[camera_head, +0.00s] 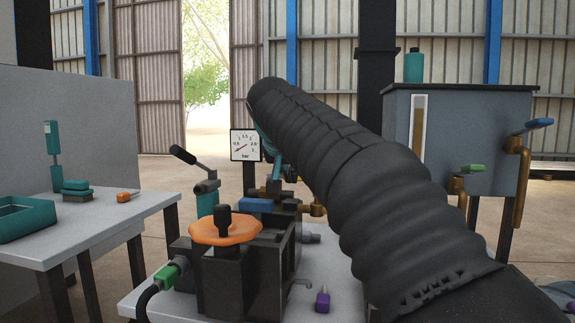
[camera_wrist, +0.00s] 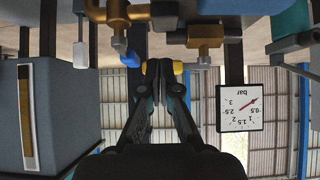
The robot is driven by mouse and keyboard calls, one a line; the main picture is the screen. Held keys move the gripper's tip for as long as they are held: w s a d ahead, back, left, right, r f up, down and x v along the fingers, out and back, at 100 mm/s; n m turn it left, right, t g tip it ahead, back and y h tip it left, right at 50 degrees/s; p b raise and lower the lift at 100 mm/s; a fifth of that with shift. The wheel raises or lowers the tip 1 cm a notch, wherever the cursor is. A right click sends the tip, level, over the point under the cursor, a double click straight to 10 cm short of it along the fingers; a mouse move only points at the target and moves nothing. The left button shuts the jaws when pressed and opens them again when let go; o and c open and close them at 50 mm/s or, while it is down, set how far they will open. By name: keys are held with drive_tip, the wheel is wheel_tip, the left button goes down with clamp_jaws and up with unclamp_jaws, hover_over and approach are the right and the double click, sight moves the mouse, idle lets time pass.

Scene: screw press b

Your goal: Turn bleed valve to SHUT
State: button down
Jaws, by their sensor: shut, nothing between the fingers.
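No label shows which valve is the bleed valve. In the head view a blue lever (camera_head: 255,205) sits among brass fittings (camera_head: 268,190) on the press, below the gauge, and lies about level. Brass fittings (camera_wrist: 205,32) and a small blue handle end (camera_wrist: 130,58) are close by.
A pressure gauge (camera_head: 246,145) stands behind the press, with an orange handwheel (camera_head: 225,229) in front. A side table (camera_head: 110,222) is at left. A purple piece (camera_head: 323,301) lies on the bench.

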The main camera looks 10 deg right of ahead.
drive_tip(key=shift+w+d+f+p, duration=0.2)
drive_tip(key=shift+w+d, duration=0.1)
drive_tip(key=shift+w, duration=0.55)
drive_tip(key=shift+w+d+f+p, duration=0.15)
drive_tip(key=shift+w+d, duration=0.1)
drive_tip(key=shift+w, duration=0.6)
drive_tip(key=shift+w+d+f+p, duration=0.1)
drive_tip(key=shift+w+d+f, duration=0.15)
drive_tip(key=shift+w, duration=0.6)
drive_tip(key=shift+r, duration=0.1)
drive_tip(key=shift+d, duration=0.1)
